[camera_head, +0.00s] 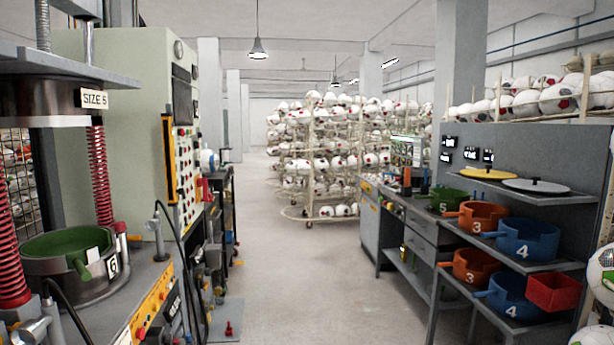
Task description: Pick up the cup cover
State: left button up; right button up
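Two flat round covers with small knobs lie on the top shelf at the right: a yellow one (487,174) and a white one (536,186). They lie side by side, and I cannot tell which one the task means. A green cup (68,249) sits in the dark ring of the press (85,285) at the left, with no cover seen on it. Neither of my grippers is in view.
The shelf rack (520,267) below the covers holds orange cups (477,216) and blue cups (527,240), and a red bin (552,292). A control cabinet (120,130) stands left. Ball racks (325,165) stand at the back. The middle floor (300,270) is clear.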

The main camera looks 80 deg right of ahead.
aim_at(535, 186)
jog(key=z, duration=1.55)
